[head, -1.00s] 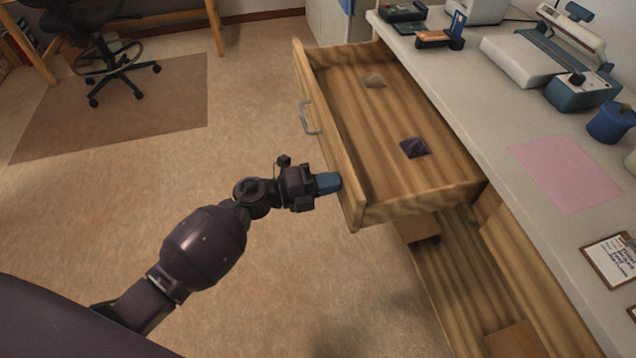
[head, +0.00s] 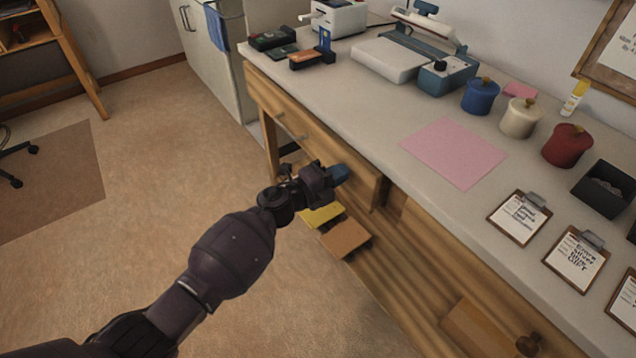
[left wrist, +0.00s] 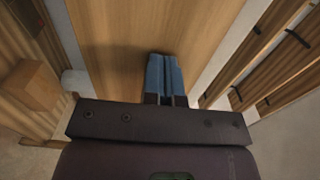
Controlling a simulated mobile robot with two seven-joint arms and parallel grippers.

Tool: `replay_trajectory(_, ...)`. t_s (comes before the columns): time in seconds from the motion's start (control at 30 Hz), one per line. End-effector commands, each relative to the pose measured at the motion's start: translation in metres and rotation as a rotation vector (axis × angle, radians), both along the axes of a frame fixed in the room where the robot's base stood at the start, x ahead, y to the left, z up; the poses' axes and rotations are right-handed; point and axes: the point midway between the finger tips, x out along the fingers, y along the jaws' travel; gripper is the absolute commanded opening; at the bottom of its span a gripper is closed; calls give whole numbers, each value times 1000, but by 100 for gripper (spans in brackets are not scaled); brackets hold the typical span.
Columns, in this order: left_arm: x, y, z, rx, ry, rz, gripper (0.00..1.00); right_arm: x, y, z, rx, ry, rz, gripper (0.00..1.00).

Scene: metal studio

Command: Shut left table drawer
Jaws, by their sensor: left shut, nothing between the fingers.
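The left table drawer (head: 322,142) is pushed almost fully in under the tabletop. Its right end stands slightly proud of the table front, and its inside is hidden. My left gripper (head: 341,173) is shut and empty, with its blue fingertips at the right part of the drawer front. In the left wrist view the shut blue fingertips (left wrist: 166,75) are against or very close to the wooden drawer front (left wrist: 120,40); contact is hard to tell. My right gripper is not in view.
The table (head: 400,105) carries a laminator-like machine (head: 425,58), a pink sheet (head: 455,152), lidded jars and clipboards (head: 520,217). Below are open shelves with a yellow item (head: 322,214). A cabinet with a blue towel (head: 216,27) stands behind.

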Motion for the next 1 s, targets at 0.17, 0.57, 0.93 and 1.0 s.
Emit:
replay_trajectory(0.17, 11, -18, -4, 1, 4, -1, 0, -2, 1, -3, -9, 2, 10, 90)
replay_trajectory(0.57, 19, -28, 1, -1, -1, 1, 0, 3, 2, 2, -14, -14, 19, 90)
replay_trajectory(0.93, 19, -25, 5, -3, -4, 3, 0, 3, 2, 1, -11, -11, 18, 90)
replay_trajectory(1.0, 19, -20, 6, -3, -6, 3, 0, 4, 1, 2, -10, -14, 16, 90)
